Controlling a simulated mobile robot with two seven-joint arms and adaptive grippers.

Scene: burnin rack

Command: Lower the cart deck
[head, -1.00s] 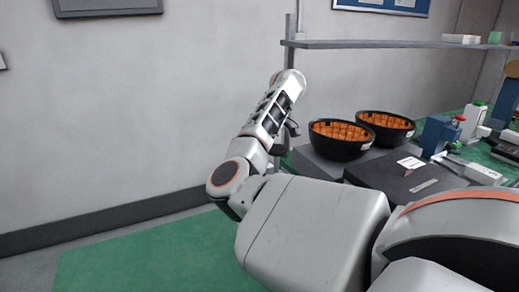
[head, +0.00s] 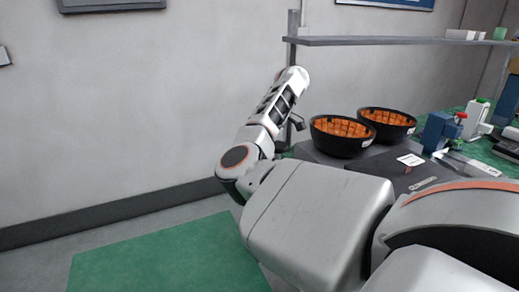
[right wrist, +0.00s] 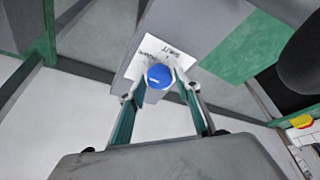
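In the right wrist view, a round blue knob (right wrist: 159,76) sits in front of a white label (right wrist: 165,45) with dark lettering that I cannot read surely. The two fingers of my right gripper (right wrist: 160,92) are apart, one on each side of the knob. A gap seems to show on both sides, and I cannot tell if either finger touches it. In the head view an arm of mine reaches across, and no gripper fingers show clearly there. My left gripper is not seen. I cannot make out the cart deck for certain.
Two black bowls (head: 342,147) (head: 386,133) with orange, gridded insides stand on a grey surface. A blue device (head: 437,131) stands to their right. A grey shelf (head: 400,41) runs above. A green floor patch (head: 165,258) and bare wall lie left.

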